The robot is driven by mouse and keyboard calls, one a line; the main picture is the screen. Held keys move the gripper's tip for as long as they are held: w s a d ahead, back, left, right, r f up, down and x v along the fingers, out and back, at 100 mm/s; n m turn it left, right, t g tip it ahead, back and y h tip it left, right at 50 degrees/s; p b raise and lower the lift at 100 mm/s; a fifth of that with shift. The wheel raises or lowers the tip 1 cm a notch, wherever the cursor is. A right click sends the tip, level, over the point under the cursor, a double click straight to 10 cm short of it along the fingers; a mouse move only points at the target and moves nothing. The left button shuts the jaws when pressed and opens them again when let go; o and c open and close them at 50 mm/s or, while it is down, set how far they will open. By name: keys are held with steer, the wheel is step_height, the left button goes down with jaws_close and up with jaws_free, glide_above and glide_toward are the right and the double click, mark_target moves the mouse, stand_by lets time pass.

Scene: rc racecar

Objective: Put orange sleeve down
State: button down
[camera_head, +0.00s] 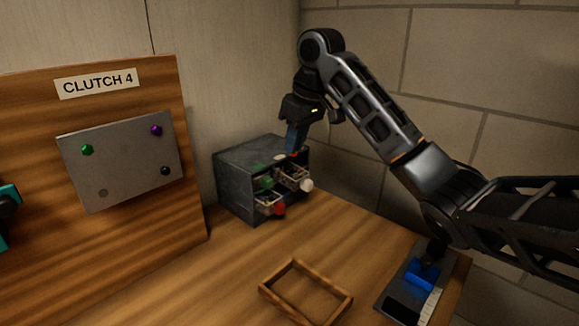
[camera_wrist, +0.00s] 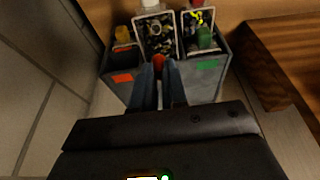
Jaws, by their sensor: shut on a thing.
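The orange sleeve (camera_wrist: 158,62) is a small orange-red piece at the tips of my gripper (camera_wrist: 160,72), seen in the wrist view. The fingers are close together and shut on it. In the head view my gripper (camera_head: 293,150) points down over the top of a grey drawer cabinet (camera_head: 240,162). A small reddish spot shows by the fingertips there. I cannot tell whether the sleeve touches the cabinet top. Part of the sleeve is hidden by the fingers.
Open drawers (camera_head: 296,177) with small parts stick out of the cabinet front. Its top has orange (camera_wrist: 122,78) and green (camera_wrist: 207,64) marks. An empty wooden frame (camera_head: 265,290) lies on the table. A "CLUTCH 4" board (camera_head: 120,225) stands left; a dark tray (camera_head: 440,285) lies right.

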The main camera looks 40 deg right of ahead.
mark_target(290, 165)
steer(key=x, duration=0.2)
steer(key=shift+w+f, duration=0.2)
steer(key=shift+w, duration=0.15)
step_height(290, 165, down, 4)
steer(key=shift+r+p, duration=0.2)
steer(key=shift+p, duration=0.35)
steer(key=shift+w+f, duration=0.25)
steer(key=shift+f, duration=0.25)
steer(key=c, duration=1.4)
jaws_free()
steer(key=shift+c, duration=0.2)
steer(key=v, duration=1.2)
